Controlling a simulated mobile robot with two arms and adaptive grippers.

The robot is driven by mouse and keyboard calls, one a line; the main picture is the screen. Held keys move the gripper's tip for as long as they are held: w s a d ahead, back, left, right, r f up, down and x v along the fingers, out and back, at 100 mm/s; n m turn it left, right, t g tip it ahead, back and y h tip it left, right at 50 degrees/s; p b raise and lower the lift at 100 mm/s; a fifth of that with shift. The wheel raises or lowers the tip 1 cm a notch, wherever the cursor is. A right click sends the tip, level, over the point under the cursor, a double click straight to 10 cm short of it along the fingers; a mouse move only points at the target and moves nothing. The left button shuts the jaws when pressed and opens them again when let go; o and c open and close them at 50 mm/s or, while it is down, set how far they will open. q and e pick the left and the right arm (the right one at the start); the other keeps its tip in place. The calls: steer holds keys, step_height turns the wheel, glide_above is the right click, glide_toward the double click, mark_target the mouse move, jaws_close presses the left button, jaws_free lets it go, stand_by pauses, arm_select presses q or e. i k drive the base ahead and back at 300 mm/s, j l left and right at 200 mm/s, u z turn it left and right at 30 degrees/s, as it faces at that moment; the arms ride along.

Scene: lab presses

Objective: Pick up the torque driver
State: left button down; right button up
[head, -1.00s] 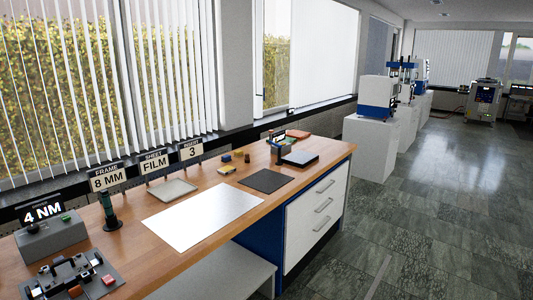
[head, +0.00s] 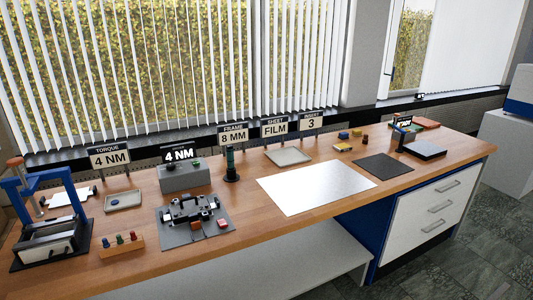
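An upright tool with a dark green handle (head: 230,160), which looks like the torque driver, stands in a round black base (head: 232,178) on the wooden bench. It is behind the grey fixture plate and just right of the grey box with the lit "4 NM" display (head: 181,176). Neither of my grippers is in view.
A blue hand press (head: 42,225) stands at the left end, with a wooden rack of coloured knobs (head: 121,244) beside it. A grey plate with a black fixture (head: 187,236) lies front centre. A white sheet (head: 315,187) and black mat (head: 384,167) lie to the right.

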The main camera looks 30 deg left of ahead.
mark_target(229, 149)
steer(key=u, duration=1.4)
